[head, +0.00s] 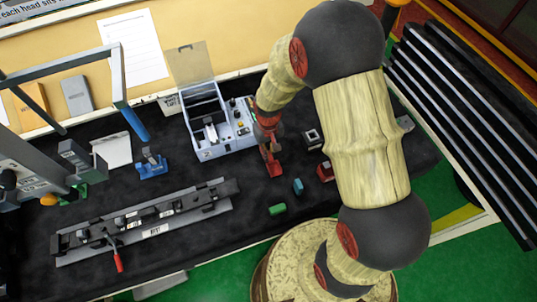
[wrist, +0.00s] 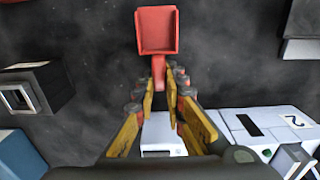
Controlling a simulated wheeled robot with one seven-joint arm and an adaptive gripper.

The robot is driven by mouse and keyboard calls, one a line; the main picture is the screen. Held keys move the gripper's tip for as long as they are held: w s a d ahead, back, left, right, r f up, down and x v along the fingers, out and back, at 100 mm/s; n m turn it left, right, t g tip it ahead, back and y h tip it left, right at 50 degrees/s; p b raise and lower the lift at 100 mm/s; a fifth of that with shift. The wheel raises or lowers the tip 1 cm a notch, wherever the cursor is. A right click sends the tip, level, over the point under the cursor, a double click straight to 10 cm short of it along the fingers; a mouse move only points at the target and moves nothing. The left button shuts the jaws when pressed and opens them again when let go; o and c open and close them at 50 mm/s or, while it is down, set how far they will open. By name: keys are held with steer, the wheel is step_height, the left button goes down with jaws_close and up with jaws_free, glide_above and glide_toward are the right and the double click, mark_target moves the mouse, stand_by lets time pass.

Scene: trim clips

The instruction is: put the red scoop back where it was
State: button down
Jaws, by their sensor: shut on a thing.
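The red scoop (wrist: 157,32) is in my gripper (wrist: 161,92). In the wrist view its square tray points away from me, and its short handle sits between the yellow fingers, which are shut on it. In the head view the scoop (head: 272,166) shows as a small red shape below my gripper (head: 267,138), over the dark bench top just right of the white and blue machine (head: 222,130). I cannot tell whether the scoop touches the bench. No marked place for the scoop can be made out.
A small dark block with a square opening (head: 312,138) stands right of my gripper; it also shows in the wrist view (wrist: 34,88). A red block (head: 325,171), a blue block (head: 298,186) and a green block (head: 278,209) lie nearby. A long clip fixture (head: 145,222) lies front left.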

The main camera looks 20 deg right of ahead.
steer(key=shift+f, duration=0.85)
steer(key=shift+f, duration=0.25)
steer(key=c, duration=1.8)
jaws_free()
steer(key=shift+r, duration=0.1)
steer(key=shift+c, duration=0.2)
step_height(320, 180, up, 12)
steer(key=shift+f+p, duration=0.1)
steer(key=shift+p, duration=0.6)
step_height(320, 180, up, 10)
steer(key=t, duration=0.1)
glide_above(270, 156)
steer(key=s+r+t, duration=0.4)
steer(key=s+r, duration=1.2)
steer(key=shift+t, duration=0.3)
